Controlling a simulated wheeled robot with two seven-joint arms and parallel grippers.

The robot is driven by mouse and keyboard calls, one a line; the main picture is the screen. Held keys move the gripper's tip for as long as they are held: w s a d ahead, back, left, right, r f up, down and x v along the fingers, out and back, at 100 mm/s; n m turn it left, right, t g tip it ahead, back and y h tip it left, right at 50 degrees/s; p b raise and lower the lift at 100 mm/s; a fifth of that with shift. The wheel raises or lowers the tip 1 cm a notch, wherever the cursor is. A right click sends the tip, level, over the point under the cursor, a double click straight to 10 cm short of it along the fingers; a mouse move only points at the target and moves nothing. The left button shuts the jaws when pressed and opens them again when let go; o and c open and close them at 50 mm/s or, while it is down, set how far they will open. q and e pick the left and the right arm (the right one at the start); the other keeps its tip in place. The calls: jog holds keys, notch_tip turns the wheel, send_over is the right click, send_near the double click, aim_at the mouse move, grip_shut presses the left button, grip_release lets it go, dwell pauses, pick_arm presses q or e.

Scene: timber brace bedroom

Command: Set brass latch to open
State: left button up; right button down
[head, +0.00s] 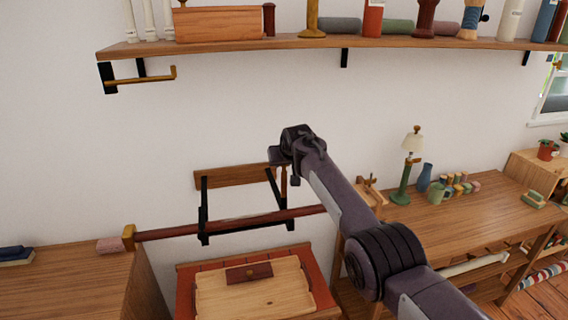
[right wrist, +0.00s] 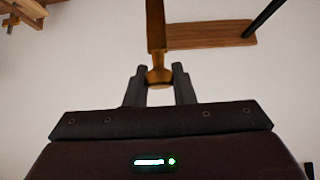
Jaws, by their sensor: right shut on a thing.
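My right gripper (right wrist: 158,78) is shut on the rounded end of a brass-coloured lever, the brass latch (right wrist: 156,28). In the right wrist view the lever runs from the top edge to the knob between the two fingers. In the head view my right gripper (head: 283,158) is at the right end of a wooden wall plank (head: 232,177), its fingers mostly hidden. A short upright part of the latch (head: 283,185) shows just below it. My left gripper is not in view.
Black brackets (head: 204,215) carry a dark red bar (head: 235,224) below the plank. Another brass arm (head: 150,79) hangs on a black mount under the shelf (head: 270,45). A desk (head: 450,220) with a lamp stands right. Bare wall lies above my gripper.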

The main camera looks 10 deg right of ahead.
jog(key=c, duration=1.5)
grip_release()
jog(key=shift+o, duration=1.1)
jog(key=shift+w+f, duration=0.15)
jog(key=shift+w, duration=0.05)
jog(key=shift+s+r, duration=0.2)
jog(key=b+v, duration=0.2)
jog(key=v, duration=0.5)
jog(key=shift+s+r, duration=0.1)
